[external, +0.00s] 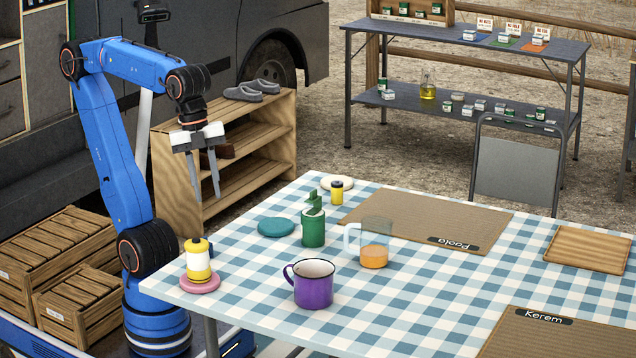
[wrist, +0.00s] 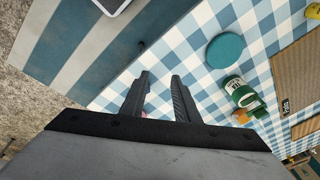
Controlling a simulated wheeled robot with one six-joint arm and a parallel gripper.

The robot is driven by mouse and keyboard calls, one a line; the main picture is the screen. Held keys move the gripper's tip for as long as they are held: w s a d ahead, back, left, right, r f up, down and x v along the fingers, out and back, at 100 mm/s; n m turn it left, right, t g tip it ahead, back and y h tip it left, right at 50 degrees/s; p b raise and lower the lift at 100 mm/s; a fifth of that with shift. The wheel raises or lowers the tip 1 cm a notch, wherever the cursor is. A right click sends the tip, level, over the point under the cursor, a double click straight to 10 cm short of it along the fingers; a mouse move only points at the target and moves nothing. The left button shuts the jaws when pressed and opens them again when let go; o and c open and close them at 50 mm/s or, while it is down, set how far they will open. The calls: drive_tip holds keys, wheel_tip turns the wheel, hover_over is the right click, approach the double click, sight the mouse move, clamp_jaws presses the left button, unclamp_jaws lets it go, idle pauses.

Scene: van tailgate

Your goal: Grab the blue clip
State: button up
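I cannot make out a clearly blue clip in either view. A small dark thing (wrist: 141,44) sits at the edge of the checked cloth in the wrist view; it is too small to tell whether it is a clip. My gripper (external: 207,196) hangs in the air, fingers pointing down, beyond the table's left edge and above the tabletop's height. It is open and empty, with a gap between the fingers in the wrist view (wrist: 160,76).
The checked table (external: 430,315) holds a yellow-and-white bottle (external: 199,262) on a pink coaster (external: 200,285), a purple mug (external: 313,290), a green canister (external: 313,230), a teal disc (external: 276,227) and a glass mug (external: 375,240). A wooden shoe rack (external: 175,170) stands behind my gripper.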

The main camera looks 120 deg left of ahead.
drive_tip(key=w+d+r+m+g, duration=0.2)
drive_tip(key=w+d+r+m, duration=0.2)
drive_tip(key=d+r+m, duration=0.5)
drive_tip(key=m, duration=0.1)
approach(204, 237)
drive_tip(key=f, duration=0.5)
drive_tip(key=shift+s, duration=0.25)
drive_tip(key=shift+w+d+f, duration=0.1)
drive_tip(key=shift+w+f, duration=0.1)
drive_tip(key=shift+f, duration=1.15)
drive_tip(key=shift+w+d+f, duration=0.1)
drive_tip(key=shift+w+f, duration=0.05)
drive_tip(key=shift+f, duration=1.2)
clamp_jaws()
